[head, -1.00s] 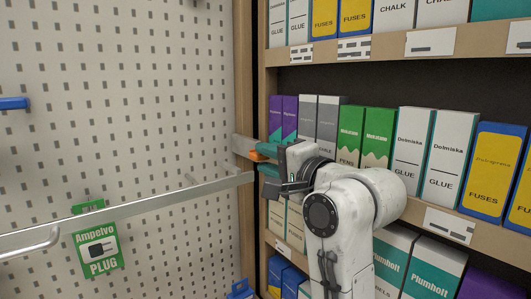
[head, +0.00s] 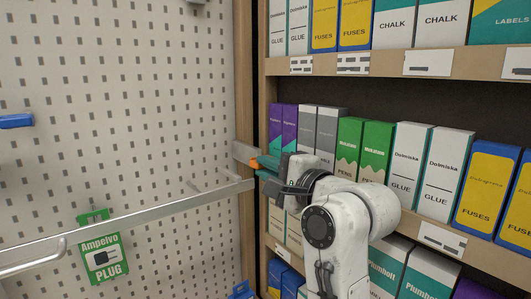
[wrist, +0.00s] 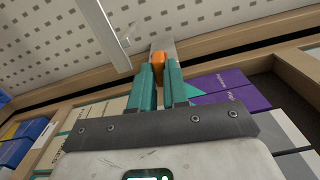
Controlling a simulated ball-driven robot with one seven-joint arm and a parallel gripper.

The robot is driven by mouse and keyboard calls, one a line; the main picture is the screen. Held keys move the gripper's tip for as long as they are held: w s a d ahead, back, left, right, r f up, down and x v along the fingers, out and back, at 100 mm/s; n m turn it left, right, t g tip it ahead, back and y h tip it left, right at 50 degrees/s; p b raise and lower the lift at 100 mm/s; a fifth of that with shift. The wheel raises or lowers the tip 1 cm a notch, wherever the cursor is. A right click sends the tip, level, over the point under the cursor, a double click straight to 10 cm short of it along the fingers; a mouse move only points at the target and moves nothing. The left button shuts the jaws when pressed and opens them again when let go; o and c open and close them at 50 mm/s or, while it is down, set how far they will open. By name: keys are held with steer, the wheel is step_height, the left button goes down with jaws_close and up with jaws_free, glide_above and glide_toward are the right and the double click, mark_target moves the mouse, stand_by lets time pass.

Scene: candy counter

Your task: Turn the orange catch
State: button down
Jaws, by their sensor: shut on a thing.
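The orange catch (wrist: 158,62) is a small block in front of a grey metal plate (wrist: 166,46) on the wooden post, in the wrist view. It also shows in the head view (head: 254,163), partly hidden by my fingers. My gripper (wrist: 157,72) has its two teal fingers on either side of the catch and is shut on it. In the head view my gripper (head: 262,164) reaches the post from the right. How far the catch is turned cannot be told.
A pale metal bar (head: 140,212) crosses the perforated panel (head: 120,90), ending close below my gripper. A green plug packet (head: 103,257) hangs on the panel. Shelves of boxed goods (head: 408,162) stand close behind and right of my arm.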

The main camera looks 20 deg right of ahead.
stand_by(0.3)
steer(key=shift+f+m+p, duration=0.1)
steer(key=shift+m+p, duration=1.25)
steer(key=shift+m, duration=0.35)
steer(key=shift+d+m+p, duration=0.1)
steer(key=shift+m+p, duration=0.2)
steer(key=shift+m, duration=1.3)
